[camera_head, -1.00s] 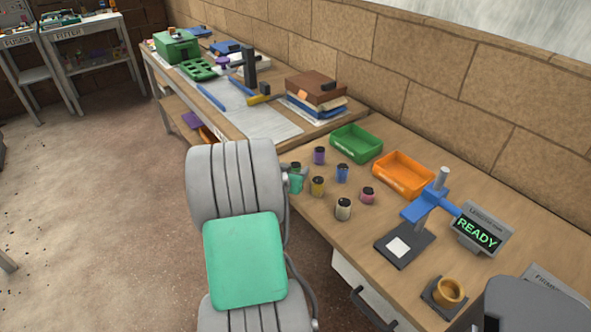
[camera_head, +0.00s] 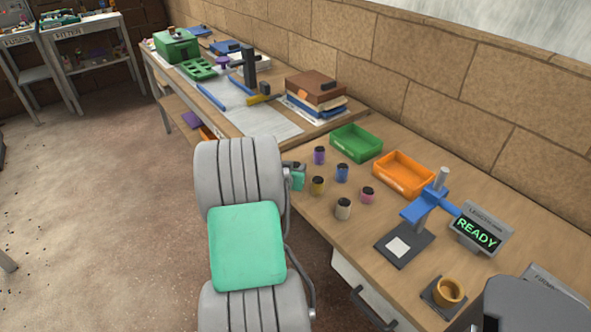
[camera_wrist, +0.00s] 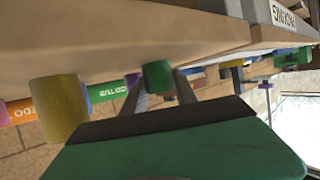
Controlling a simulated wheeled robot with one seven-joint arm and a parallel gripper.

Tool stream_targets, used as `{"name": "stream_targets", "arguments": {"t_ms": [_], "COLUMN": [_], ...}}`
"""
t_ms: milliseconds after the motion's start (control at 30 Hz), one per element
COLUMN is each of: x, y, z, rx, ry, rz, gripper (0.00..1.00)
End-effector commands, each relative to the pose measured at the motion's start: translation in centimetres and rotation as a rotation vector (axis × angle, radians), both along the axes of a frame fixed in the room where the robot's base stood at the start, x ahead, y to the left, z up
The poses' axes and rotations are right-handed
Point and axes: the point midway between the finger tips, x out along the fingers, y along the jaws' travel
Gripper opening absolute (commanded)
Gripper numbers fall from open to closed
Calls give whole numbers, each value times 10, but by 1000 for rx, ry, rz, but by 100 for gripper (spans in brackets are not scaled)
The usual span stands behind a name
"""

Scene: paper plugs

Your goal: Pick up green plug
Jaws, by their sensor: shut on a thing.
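The green plug (camera_wrist: 158,75) shows in the wrist view, a small dark green cylinder between the two grey fingers of my gripper (camera_wrist: 160,92). The fingers are shut on it. In the head view my gripper (camera_head: 297,180) is at the left edge of the wooden bench, and the plug is mostly hidden behind it. I cannot tell whether the plug touches the bench top.
Yellow (camera_head: 317,186), purple (camera_head: 319,156), blue (camera_head: 342,173), pink (camera_head: 367,195) and cream (camera_head: 343,209) plugs stand close to the right. Behind are a green tray (camera_head: 350,151) and an orange tray (camera_head: 401,187). A blue-armed stand (camera_head: 425,205) and a READY display (camera_head: 480,232) are further right.

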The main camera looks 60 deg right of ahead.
Motion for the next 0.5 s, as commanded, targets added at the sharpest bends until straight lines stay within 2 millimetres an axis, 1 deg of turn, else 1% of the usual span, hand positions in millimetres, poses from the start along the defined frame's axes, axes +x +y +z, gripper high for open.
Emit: {"name": "stream_targets", "arguments": {"t_ms": [33, 100, 367, 500], "x": [0, 0, 0, 0], "y": [0, 0, 0, 0], "z": [0, 0, 0, 6], "rx": [0, 0, 0, -3], "ry": [0, 0, 0, -2], "rz": [0, 0, 0, 1], "gripper": [6, 0, 0, 0]}}
